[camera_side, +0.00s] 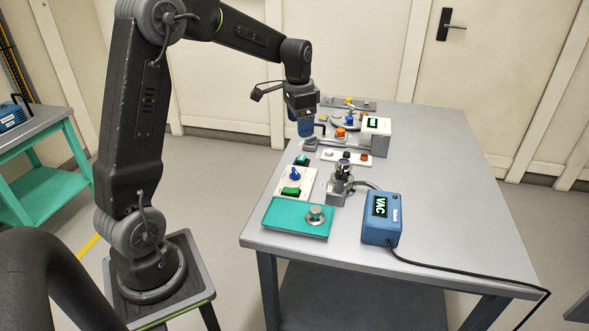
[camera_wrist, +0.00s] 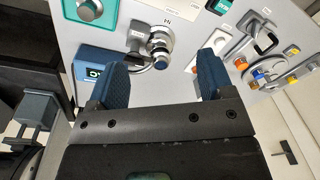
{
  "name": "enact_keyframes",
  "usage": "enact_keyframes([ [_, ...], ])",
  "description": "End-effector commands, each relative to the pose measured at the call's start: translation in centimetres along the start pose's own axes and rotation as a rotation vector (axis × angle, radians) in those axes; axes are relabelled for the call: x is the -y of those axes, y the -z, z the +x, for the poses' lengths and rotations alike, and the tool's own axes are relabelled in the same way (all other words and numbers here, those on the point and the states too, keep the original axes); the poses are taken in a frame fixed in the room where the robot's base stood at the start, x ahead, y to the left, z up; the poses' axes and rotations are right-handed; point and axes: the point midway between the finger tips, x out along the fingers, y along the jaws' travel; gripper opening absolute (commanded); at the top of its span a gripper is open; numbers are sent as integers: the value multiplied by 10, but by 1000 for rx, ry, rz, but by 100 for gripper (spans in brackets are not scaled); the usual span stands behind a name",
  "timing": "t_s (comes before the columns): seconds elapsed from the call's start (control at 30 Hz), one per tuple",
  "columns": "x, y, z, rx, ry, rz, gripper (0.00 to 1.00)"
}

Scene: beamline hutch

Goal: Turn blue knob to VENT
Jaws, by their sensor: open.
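A blue knob (camera_side: 295,174) stands on a small white panel (camera_side: 307,185) beside a green switch in the side view. A silver valve (camera_side: 342,172) with a dark top stands to its right; it also shows in the wrist view (camera_wrist: 158,45). A blue box (camera_side: 382,218) reads VAC in the side view; it also shows in the wrist view (camera_wrist: 96,68). My gripper (camera_side: 306,128) is open and empty above the table's left edge, farther back than the knob. In the wrist view my gripper (camera_wrist: 163,72) shows two blue fingers apart. I cannot make out a VENT mark.
A teal plate (camera_side: 285,222) with a silver knob lies at the table's front left. A white panel (camera_side: 350,157) with buttons and a white display box (camera_side: 375,136) stand farther back. A black cable runs off the front right. The table's right side (camera_side: 450,190) is clear.

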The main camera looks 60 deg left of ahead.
Motion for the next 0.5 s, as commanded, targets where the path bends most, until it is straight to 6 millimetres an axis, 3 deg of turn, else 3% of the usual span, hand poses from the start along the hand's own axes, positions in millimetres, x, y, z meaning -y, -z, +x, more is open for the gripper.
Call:
enact_keyframes([
  [0.1,34,2,32,40,-30,20,74],
  [0.2,50,2,47,56,-46,36,74],
  [0.5,57,0,74,67,-57,46,74],
])
